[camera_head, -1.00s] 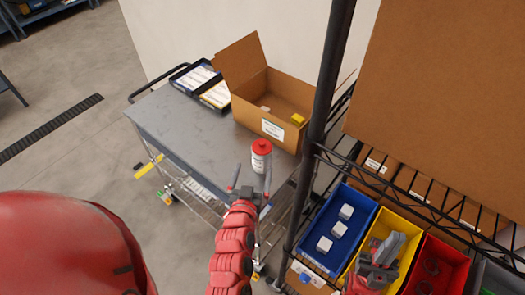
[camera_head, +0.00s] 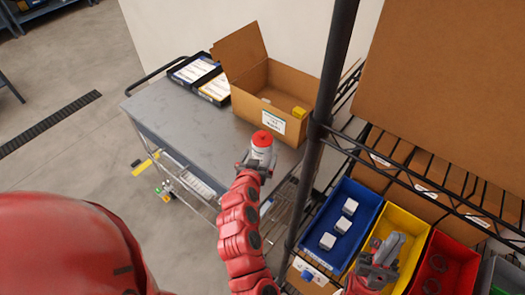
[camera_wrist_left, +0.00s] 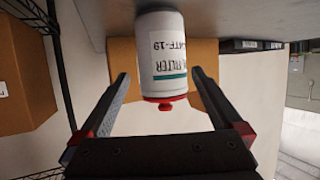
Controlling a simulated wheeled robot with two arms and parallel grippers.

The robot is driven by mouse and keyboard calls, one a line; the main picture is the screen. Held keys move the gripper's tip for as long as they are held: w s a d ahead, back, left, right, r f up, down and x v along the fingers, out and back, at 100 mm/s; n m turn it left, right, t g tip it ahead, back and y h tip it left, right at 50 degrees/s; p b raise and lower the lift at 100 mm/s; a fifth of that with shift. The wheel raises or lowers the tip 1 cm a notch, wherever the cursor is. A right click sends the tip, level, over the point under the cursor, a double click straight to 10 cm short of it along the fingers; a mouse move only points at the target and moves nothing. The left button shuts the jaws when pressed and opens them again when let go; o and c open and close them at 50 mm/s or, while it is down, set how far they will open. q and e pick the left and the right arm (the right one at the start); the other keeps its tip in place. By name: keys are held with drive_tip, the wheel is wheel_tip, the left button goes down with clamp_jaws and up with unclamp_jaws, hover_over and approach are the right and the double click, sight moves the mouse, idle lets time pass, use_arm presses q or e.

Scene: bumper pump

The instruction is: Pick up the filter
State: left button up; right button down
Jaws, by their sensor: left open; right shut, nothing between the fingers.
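The filter (camera_head: 262,139) is a white cylinder with a red cap, standing upright on the grey cart near its front right edge. In the left wrist view the filter (camera_wrist_left: 163,55) appears upside down, with printed text on its side. My left gripper (camera_head: 259,158) is at the filter in the head view, hiding its lower part. In the left wrist view its two fingers (camera_wrist_left: 160,76) are spread, one on each side of the filter, with visible gaps. My right gripper (camera_head: 384,250) is shut and empty, over the yellow bin.
The grey cart (camera_head: 180,120) carries an open cardboard box (camera_head: 250,107) behind the filter and dark trays (camera_head: 195,70) at the back. A black rack post (camera_head: 328,100) stands right of the cart. Blue (camera_head: 327,263), yellow (camera_head: 405,222) and red (camera_head: 455,256) bins sit on the rack.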

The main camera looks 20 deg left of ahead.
use_arm(q)
drive_tip(key=shift+w+f, duration=0.15)
drive_tip(key=shift+w, duration=0.25)
drive_tip(key=shift+w+a+p, duration=0.25)
drive_tip(key=shift+w+p, duration=0.25)
drive_tip(key=shift+w, duration=0.1)
drive_tip(key=p+x, duration=0.1)
drive_tip(key=x, duration=0.2)
drive_tip(key=shift+a, duration=0.1)
drive_tip(key=shift+w+f, duration=0.25)
drive_tip(key=shift+w, duration=0.15)
clamp_jaws()
